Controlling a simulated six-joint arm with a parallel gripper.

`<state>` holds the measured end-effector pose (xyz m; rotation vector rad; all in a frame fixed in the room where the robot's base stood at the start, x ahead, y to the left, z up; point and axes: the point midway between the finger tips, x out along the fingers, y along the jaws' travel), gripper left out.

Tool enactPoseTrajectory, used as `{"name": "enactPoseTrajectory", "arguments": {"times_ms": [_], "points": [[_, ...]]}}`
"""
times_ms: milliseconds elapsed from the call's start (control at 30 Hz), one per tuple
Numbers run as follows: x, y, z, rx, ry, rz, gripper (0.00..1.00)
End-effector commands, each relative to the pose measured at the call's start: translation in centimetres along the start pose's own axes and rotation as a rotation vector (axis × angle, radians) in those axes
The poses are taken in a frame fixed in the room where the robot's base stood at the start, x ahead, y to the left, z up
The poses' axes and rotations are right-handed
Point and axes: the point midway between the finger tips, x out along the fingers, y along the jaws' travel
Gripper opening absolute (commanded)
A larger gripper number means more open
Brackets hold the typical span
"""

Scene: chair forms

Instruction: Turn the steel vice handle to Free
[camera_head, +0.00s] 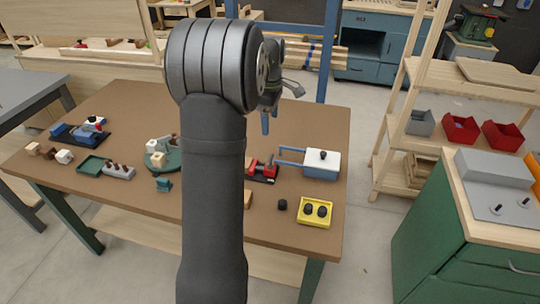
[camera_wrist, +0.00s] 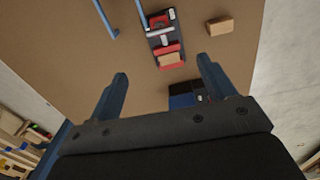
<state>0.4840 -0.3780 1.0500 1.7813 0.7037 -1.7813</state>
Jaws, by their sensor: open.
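A red vice (camera_head: 263,170) on a black base stands on the brown table, just right of my arm in the head view. In the wrist view the red vice (camera_wrist: 162,38) shows ahead of my gripper, with a pale grey bar (camera_wrist: 160,33) across it. No Free marking is readable. A second, blue vice (camera_head: 75,130) stands at the table's far left with white and red parts; its handle is too small to tell. My gripper (camera_wrist: 163,68) is open and empty, above the table and apart from the vice.
A white box (camera_head: 322,163) with a blue bar handle stands right of the red vice. A wooden block (camera_wrist: 219,26) lies beside the vice. A blue-black object (camera_wrist: 187,97) is partly hidden by the right finger.

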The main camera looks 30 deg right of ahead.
Motion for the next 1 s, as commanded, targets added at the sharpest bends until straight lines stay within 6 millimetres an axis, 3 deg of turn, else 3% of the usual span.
{"name": "enactPoseTrajectory", "arguments": {"times_ms": [400, 600, 800, 1000], "points": [[9.3, -0.1, 0.0, 0.002, -0.001, -0.005, 0.76], [12.9, -0.1, 0.0, 0.002, 0.000, -0.003, 0.76], [14.9, 0.0, 0.0, 0.002, 0.000, -0.001, 0.76], [15.3, 0.0, 0.0, 0.002, 0.000, 0.000, 0.76]]}}
